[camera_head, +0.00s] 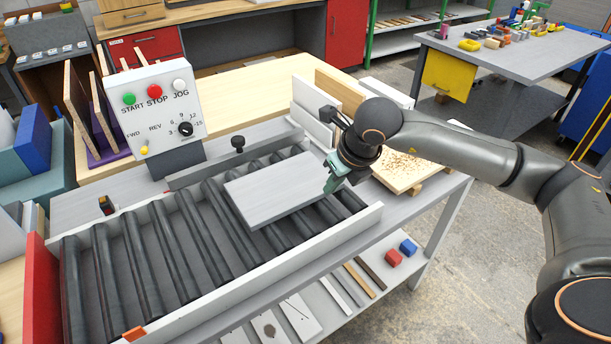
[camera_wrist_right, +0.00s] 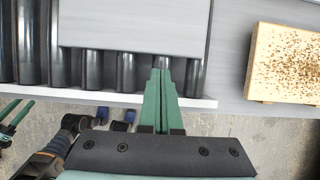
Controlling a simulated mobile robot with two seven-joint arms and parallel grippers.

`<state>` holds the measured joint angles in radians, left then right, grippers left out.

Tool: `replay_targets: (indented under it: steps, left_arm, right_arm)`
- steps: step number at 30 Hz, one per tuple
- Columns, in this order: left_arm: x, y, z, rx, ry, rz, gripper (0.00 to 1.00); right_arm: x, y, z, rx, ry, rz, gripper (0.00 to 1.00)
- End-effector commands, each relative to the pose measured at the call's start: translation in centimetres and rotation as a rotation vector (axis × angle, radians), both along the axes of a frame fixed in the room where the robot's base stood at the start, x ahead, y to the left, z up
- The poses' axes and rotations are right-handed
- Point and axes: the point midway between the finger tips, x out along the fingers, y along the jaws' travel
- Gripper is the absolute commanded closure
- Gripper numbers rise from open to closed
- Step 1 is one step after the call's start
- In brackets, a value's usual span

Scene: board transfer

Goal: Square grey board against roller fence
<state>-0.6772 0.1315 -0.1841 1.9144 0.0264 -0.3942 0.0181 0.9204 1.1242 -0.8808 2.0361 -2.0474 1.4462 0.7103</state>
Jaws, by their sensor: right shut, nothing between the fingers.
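The grey board (camera_head: 277,189) lies flat on the rollers, slightly askew to the conveyor; it also shows in the right wrist view (camera_wrist_right: 140,25). A low grey fence (camera_head: 236,158) with a black knob runs along the far side of the rollers, and the board appears apart from it. My right gripper (camera_head: 329,188) is shut and empty at the board's right end. In the right wrist view its green fingers (camera_wrist_right: 161,75) are together by the board's near edge; contact is unclear. A dark arm part and green prongs at the lower left there may be my left arm and gripper.
A white near rail (camera_head: 270,271) edges the rollers. The control box (camera_head: 155,108) stands behind the conveyor at left. A chip-covered panel (camera_head: 409,170) lies right of the rollers. The rollers left of the board are clear.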

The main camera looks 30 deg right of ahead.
Motion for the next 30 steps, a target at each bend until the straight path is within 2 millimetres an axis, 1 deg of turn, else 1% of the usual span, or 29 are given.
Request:
replay_targets:
  steps: [1, 30]
  left_arm:
    - [0.0, 0.0, -0.3, 0.0, 0.001, 0.0, 0.5]
    - [-0.1, 0.0, -2.7, 0.0, 0.002, 0.0, 0.5]
  right_arm:
    - [0.1, 0.0, -0.4, 0.001, 0.001, 0.0, 1.0]
    - [1.4, 0.2, -5.1, 0.001, 0.002, 0.002, 1.0]
